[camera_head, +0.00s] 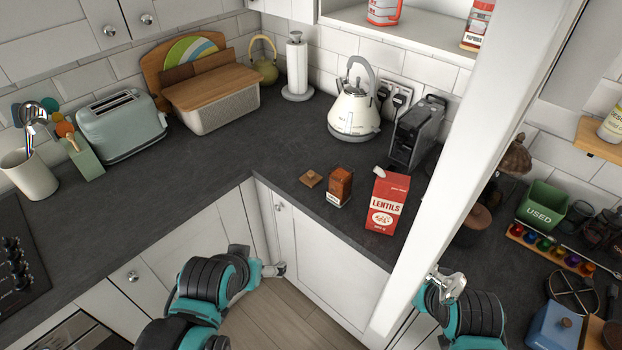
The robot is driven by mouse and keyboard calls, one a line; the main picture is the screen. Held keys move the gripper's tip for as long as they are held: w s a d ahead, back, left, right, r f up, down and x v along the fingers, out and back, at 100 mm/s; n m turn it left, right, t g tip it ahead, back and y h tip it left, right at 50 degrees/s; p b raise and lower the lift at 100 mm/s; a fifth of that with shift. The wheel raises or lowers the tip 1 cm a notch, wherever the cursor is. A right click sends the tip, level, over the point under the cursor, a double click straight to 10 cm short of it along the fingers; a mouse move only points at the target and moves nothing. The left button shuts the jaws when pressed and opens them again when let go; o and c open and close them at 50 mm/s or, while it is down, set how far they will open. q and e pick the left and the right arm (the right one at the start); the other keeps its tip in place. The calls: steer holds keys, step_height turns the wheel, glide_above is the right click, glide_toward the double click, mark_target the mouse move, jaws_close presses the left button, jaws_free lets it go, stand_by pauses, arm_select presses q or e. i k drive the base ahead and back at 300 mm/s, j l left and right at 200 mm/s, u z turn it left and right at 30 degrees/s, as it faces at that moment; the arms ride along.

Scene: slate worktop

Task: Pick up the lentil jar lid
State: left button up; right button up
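The lentil jar lid (312,179), a small flat brown wooden square, lies on the slate worktop to the left of the jar. The lentil jar (340,187) is small and squarish with reddish-brown contents and a pale label. A red lentils packet (387,204) stands to its right. My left gripper (279,270) is below and in front of the worktop edge, apart from the lid. My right gripper (452,287) is farther right, by the white post. Both grippers are small in view, and I cannot tell how their fingers stand.
A cream kettle (354,112) and a dark coffee machine (414,135) stand behind the jar. The white post (470,150) rises between the jar area and the right-hand counter. The worktop (235,160) left of the lid is clear. A toaster (122,124) stands farther left.

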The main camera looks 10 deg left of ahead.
mark_target(310, 178)
steer(key=i+j+z, duration=0.1)
steer(key=j+z, duration=0.15)
steer(key=j, duration=0.15)
steer(key=i+j+z, duration=0.1)
steer(key=j+z, duration=0.15)
steer(key=i+j+z, duration=0.2)
steer(key=j+z, duration=0.15)
steer(key=j, duration=0.25)
steer(key=j+z, duration=0.2)
steer(key=i+j, duration=0.05)
steer(key=j, duration=0.05)
